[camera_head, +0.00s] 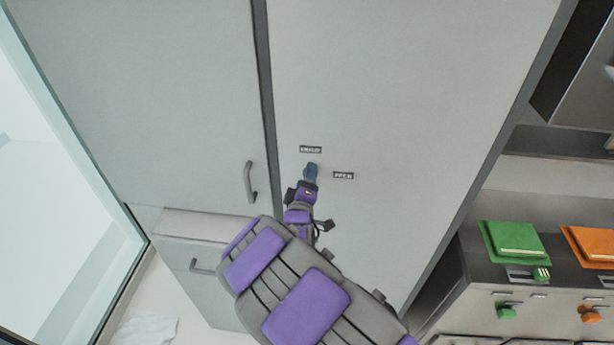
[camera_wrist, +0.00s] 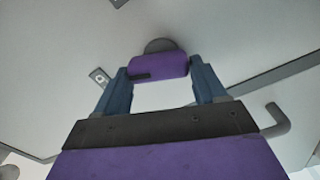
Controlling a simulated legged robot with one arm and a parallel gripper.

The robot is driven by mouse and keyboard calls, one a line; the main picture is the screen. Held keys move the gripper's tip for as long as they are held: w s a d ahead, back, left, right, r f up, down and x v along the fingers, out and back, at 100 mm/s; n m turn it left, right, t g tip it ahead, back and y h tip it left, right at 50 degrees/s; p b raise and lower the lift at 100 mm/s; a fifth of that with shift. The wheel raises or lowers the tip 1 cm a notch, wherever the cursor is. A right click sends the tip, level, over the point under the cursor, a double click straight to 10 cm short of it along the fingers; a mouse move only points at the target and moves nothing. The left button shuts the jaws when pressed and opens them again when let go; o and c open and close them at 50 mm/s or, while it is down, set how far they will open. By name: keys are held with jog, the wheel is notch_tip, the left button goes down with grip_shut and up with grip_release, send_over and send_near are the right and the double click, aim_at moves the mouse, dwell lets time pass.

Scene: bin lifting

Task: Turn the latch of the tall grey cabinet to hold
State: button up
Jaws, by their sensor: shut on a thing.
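The tall grey cabinet (camera_head: 400,90) fills the upper middle of the head view. Its latch is hidden behind my gripper there. In the wrist view, the latch (camera_wrist: 158,66) is a purple bar with a dark round base (camera_wrist: 160,45) on the grey door. My gripper (camera_head: 311,171) is at the door front. In the wrist view its two blue fingers (camera_wrist: 160,69) stand either side of the purple bar and are shut on it. Two small dark labels sit close by: one above the gripper (camera_head: 310,150), one to its right (camera_head: 343,175). Their text is too small to read.
A dark curved handle (camera_head: 251,182) is on the left-hand door, and a lower drawer has another handle (camera_head: 201,267). A glass panel (camera_head: 60,180) stands at the left. At the right, a counter holds a green block (camera_head: 515,243) and an orange block (camera_head: 592,245).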

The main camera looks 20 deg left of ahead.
jog(key=n, duration=0.4)
jog(key=shift+a+f, duration=0.1)
jog(key=shift+f, duration=0.3)
jog(key=shift+s+n, duration=0.1)
jog(key=shift+n, duration=0.2)
jog(key=o, duration=0.7)
jog(key=shift+o, duration=1.3)
jog(key=shift+a, duration=0.25)
jog(key=shift+r, duration=0.1)
